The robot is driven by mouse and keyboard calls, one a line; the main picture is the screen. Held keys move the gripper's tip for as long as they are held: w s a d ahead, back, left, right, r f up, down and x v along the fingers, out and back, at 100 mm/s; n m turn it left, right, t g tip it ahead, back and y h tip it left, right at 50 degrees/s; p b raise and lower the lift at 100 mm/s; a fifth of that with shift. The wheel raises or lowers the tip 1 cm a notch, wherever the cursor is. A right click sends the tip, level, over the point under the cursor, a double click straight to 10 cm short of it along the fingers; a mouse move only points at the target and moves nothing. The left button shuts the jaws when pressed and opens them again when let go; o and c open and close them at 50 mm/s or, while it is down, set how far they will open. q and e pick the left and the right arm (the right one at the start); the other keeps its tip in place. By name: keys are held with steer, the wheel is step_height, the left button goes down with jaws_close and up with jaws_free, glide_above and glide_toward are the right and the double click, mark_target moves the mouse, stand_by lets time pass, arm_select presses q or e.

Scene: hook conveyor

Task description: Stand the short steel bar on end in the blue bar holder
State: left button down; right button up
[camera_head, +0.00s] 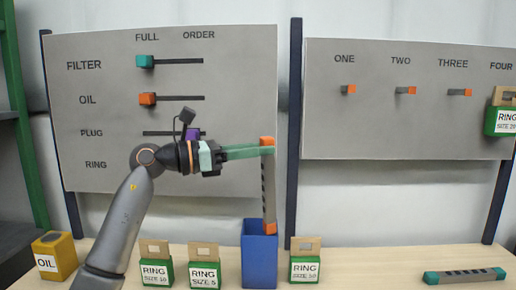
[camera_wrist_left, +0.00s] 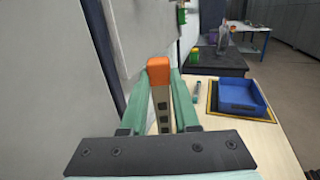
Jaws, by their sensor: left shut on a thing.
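My left gripper (camera_head: 268,150) is shut on a steel bar (camera_head: 268,188) with orange ends and a row of dark slots. It holds the bar near its upper end, about upright. The blue bar holder (camera_head: 260,262), a tall open box, stands on the table below. The bar's lower orange end overlaps the holder's mouth near the right side; I cannot tell how deep it is. In the left wrist view, the bar's orange top (camera_wrist_left: 159,66) shows between the green fingers. A second bar (camera_head: 466,276), with teal ends, lies flat at the right. My right gripper is out of view.
Green ring boxes (camera_head: 157,272) (camera_head: 205,275) stand left of the holder, and another (camera_head: 306,268) close on its right. A yellow oil box (camera_head: 55,262) is far left. Peg boards rise behind. In the wrist view, a blue bin (camera_wrist_left: 240,97) sits farther along.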

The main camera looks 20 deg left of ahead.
mark_target(263, 175)
arm_select(q)
steer(key=f, duration=0.3)
steer(key=shift+w+d+f, duration=0.2)
steer(key=shift+w, duration=0.05)
steer(key=shift+f+b, duration=0.8)
steer(key=shift+f, duration=0.1)
steer(key=shift+f+b, duration=0.3)
steer(key=shift+f, duration=0.2)
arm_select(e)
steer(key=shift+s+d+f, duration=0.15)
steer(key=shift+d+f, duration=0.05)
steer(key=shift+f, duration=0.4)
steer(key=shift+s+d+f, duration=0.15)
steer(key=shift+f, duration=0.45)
arm_select(q)
steer(key=c, duration=1)
jaws_free()
steer(key=shift+o, duration=0.6)
steer(key=shift+w, duration=0.25)
steer(key=o, duration=0.3)
steer(key=shift+s+r, duration=0.15)
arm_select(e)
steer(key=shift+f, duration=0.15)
